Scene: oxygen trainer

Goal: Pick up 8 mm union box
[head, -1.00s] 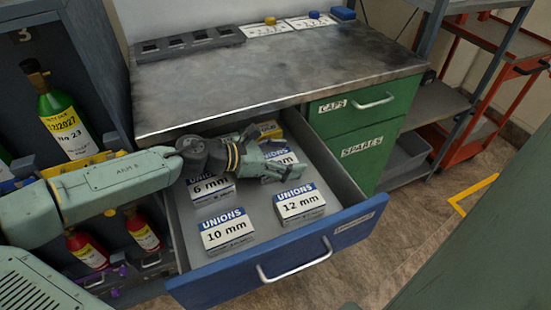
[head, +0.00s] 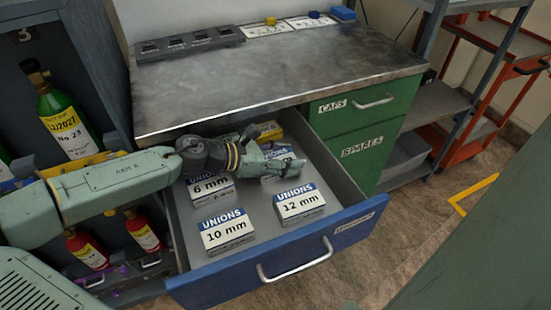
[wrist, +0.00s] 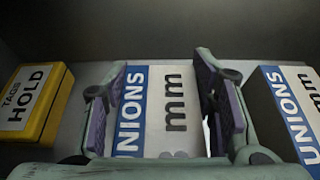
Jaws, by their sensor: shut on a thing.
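The 8 mm union box (wrist: 172,108), white with a blue UNIONS band, lies between the two fingers of my gripper (wrist: 162,72) in the wrist view. The fingers are closed on its two sides; the digit is partly cut off low in the picture. In the head view my gripper (head: 284,160) is down inside the open drawer and covers most of this box. I cannot tell whether the box is clear of the drawer floor.
The blue-fronted drawer (head: 290,262) also holds the 6 mm box (head: 210,186), 10 mm box (head: 227,230), 12 mm box (head: 300,203) and a yellow TAGS HOLD box (wrist: 37,103). The worktop (head: 280,80) is above, behind the drawer. Green cylinders stand left.

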